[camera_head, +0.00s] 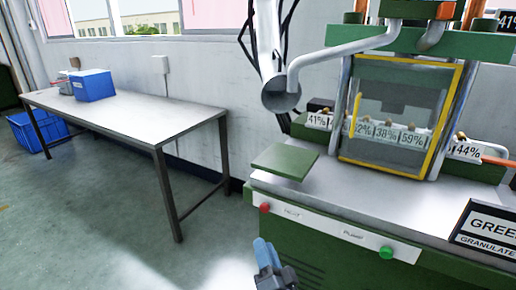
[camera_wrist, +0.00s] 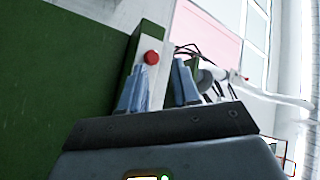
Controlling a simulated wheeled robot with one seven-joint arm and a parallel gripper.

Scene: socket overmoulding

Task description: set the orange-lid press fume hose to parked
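A pale grey fume hose (camera_head: 281,92) hangs at the left of a green press (camera_head: 455,48), its round open mouth facing the front left. A thinner pipe joins it to the press top. An orange part (camera_head: 446,11) sits on the press top; I cannot tell whether it is a lid. My gripper (camera_head: 264,252) is in front of the press's front panel, below and apart from the hose. In the wrist view my gripper (camera_wrist: 160,88) has its two blue fingers apart and nothing between them. The hose mouth seems to show beyond the right finger (camera_wrist: 207,76).
The green press base carries a red button (camera_head: 265,208), a green button (camera_head: 386,252) and a green plate (camera_head: 284,161). Several percentage-labelled cards stand behind the yellow-framed guard (camera_head: 450,100). A table (camera_head: 150,112) with a blue bin (camera_head: 94,86) is at left. Open floor lies between.

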